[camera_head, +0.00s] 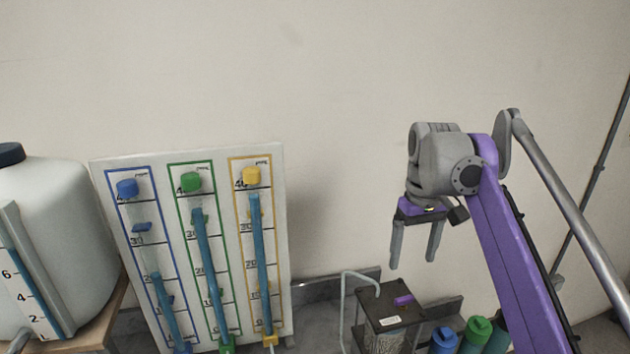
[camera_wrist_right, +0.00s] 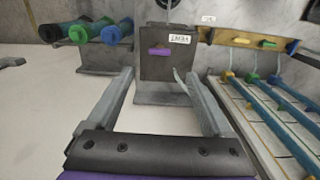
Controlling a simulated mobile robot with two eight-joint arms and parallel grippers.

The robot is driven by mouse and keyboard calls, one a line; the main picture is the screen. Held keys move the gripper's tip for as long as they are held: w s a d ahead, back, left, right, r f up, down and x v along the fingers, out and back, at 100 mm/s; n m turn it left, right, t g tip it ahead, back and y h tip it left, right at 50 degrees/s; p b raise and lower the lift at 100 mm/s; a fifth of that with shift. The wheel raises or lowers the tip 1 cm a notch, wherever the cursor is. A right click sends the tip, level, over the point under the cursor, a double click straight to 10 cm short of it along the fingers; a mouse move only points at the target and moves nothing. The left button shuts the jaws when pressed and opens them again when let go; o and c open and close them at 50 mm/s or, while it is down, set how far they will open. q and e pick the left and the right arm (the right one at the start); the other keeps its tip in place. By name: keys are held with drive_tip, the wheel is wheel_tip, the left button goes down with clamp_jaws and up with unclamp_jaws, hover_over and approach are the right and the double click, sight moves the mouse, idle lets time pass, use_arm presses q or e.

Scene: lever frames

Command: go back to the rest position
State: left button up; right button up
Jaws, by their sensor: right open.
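My right gripper (camera_head: 413,256) is open and empty, its two fingers pointing down in front of the pale wall. In the head view it appears above a dark box (camera_head: 397,311) with a purple lever (camera_head: 403,300) on top. In the right wrist view the box (camera_wrist_right: 165,66) and purple lever (camera_wrist_right: 159,51) show beyond and between the open fingertips (camera_wrist_right: 160,77), with a visible gap. Nothing is between the fingers. My left gripper is in neither view.
A white panel (camera_head: 279,215) with three blue-filled tubes, capped blue, green and yellow, stands left of centre. A white tank (camera_head: 70,225) is at far left. Blue (camera_head: 443,340) and green (camera_head: 477,331) capped cylinders stand right of the box. A bent grey pipe (camera_head: 343,300) rises beside it.

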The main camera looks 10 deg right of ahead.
drive_tip(key=s+a+f+t, duration=0.3)
drive_tip(key=s+a+f, duration=0.2)
drive_tip(key=s+f, duration=0.3)
drive_tip(key=s+a+f+t, duration=0.3)
drive_tip(key=s+a+f, duration=0.2)
drive_tip(key=f, duration=1.2)
drive_tip(key=s, duration=0.3)
drive_tip(key=shift+s+a+f+m, duration=0.2)
drive_tip(key=shift+s+m, duration=0.1)
drive_tip(key=shift+s, duration=0.1)
drive_tip(key=shift+c, duration=0.2)
